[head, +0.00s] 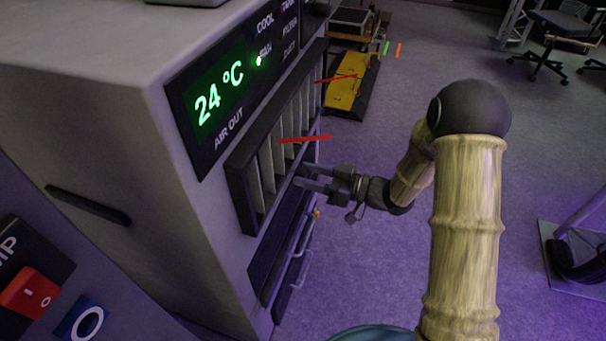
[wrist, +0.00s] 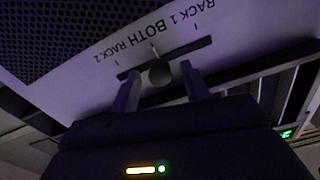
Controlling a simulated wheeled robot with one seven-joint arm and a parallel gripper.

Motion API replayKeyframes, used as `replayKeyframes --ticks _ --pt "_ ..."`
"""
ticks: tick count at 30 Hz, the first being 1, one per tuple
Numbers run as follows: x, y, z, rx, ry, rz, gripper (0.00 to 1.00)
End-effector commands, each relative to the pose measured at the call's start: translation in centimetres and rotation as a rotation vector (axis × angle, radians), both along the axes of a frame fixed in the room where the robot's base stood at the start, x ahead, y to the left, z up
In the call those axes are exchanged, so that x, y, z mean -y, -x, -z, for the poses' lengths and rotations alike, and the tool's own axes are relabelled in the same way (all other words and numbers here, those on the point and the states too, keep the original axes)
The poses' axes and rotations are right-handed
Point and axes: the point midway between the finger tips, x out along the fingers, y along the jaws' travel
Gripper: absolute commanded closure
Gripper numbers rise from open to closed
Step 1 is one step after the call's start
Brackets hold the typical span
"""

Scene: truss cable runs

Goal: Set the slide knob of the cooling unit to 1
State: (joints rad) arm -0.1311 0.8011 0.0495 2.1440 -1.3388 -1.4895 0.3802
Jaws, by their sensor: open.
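The cooling unit (head: 95,75) is the large grey cabinet at left in the head view, with a green 24 °C display (head: 219,93). In the wrist view its slide knob (wrist: 160,73) is a dark round knob on a slanted slot (wrist: 196,48). RACK 1, BOTH and RACK 2 are printed by the slot, upside down, with RACK 1 to the right. The knob appears near the middle BOTH mark. My gripper (wrist: 161,84) is open, one finger on each side of the knob; contact cannot be told. In the head view my gripper (head: 298,180) points at the cabinet; the knob is hidden there.
Vent slats (head: 268,160) with red streamers (head: 304,139) are close above my gripper. Cabinet handles (head: 302,237) stick out below. A red switch (head: 30,292) is at lower left. Open floor (head: 380,260) lies right of the cabinet. A yellow cart (head: 350,85) stands farther back.

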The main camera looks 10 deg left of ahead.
Motion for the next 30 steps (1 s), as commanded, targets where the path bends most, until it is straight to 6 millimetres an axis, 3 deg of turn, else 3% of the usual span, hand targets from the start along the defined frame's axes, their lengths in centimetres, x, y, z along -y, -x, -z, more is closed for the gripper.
replayKeyframes --ticks 5,13,14,21,30 --pt "-1.6 -0.1 0.0 0.0 -0.001 -0.001 0.53" --pt "-1.8 -0.1 0.0 0.0 0.0 0.0 0.53" --pt "-1.8 -0.1 0.0 0.0 0.0 0.001 0.55" --pt "-1.8 -0.1 0.0 0.0 0.0 0.0 1.0" --pt "-1.5 0.2 -0.1 -0.002 0.0 0.006 1.0"
